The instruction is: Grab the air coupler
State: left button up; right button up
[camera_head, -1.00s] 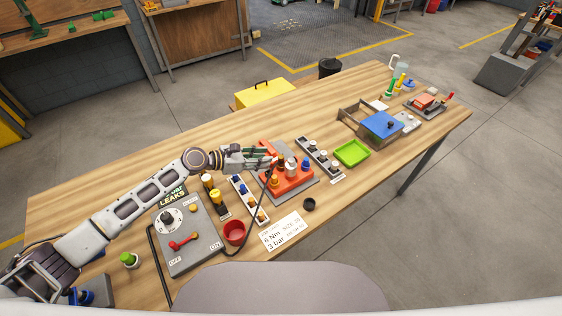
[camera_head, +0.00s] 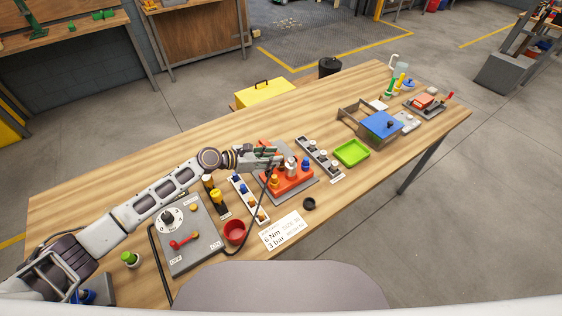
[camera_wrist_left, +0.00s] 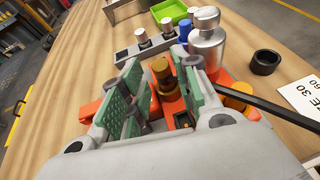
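My left gripper (camera_head: 281,158) reaches over the red block (camera_head: 290,180), which carries several coloured and metal fittings. In the left wrist view its green-padded fingers (camera_wrist_left: 158,62) stand apart on either side of a brass fitting (camera_wrist_left: 161,72) with a dark band. I see no clear grip on it. A black hose (camera_wrist_left: 265,106) runs from the right to behind the right finger; its end is hidden, so I cannot tell for sure which piece is the air coupler. A silver bottle-shaped fitting (camera_wrist_left: 207,45) stands just beyond the right finger. My right gripper is not in view.
The grey control box (camera_head: 188,235), a red cup (camera_head: 234,232) and a black ring (camera_head: 309,204) lie near the front. A strip of fittings (camera_head: 318,157) and a green tray (camera_head: 351,153) stand right of the red block. The table's back left is clear.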

pick_arm(q)
jog(key=shift+x, duration=2.05)
jog(key=shift+c, duration=0.4)
grip_shut()
